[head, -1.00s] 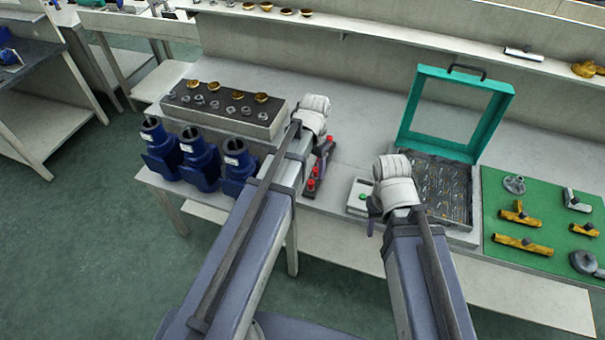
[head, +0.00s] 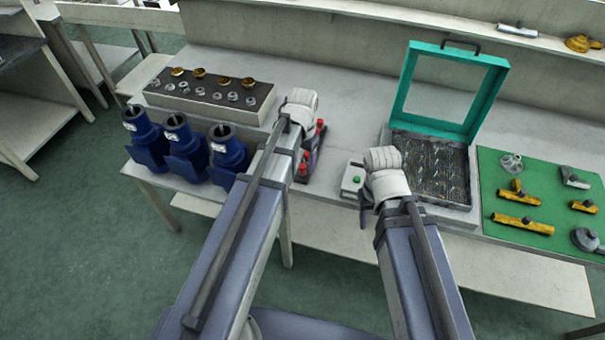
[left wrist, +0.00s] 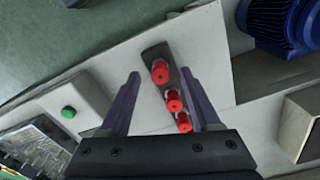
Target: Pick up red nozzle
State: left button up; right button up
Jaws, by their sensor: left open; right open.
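Three red nozzles stand in a row on a narrow dark rack (left wrist: 157,52) in the left wrist view: one (left wrist: 160,71) at the far end, one (left wrist: 173,100) in the middle, one (left wrist: 184,122) nearest my gripper body. My left gripper (left wrist: 160,78) is open, its two fingers either side of the row, with nothing held. Whether the fingers are level with the nozzles is unclear. In the head view the rack is partly hidden by my left arm; a red nozzle (head: 320,125) shows beside it. My right gripper (head: 364,207) is near a white box, its fingers mostly hidden.
The white box with a green button (head: 354,180) stands right of the rack. Several blue pumps (head: 184,150) and a parts block (head: 205,112) are left. An open teal case (head: 455,85) and a green mat (head: 530,235) lie right.

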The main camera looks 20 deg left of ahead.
pick_arm(q)
notch_tip(320, 180, down, 3)
jog(key=shift+r+b, duration=0.1)
jog(key=shift+b, duration=0.85)
pick_arm(e)
notch_tip(320, 180, down, 3)
jog(key=shift+r, duration=0.1)
pick_arm(q)
jog(key=shift+r, duration=0.1)
jog(key=shift+c, duration=0.3)
grip_shut()
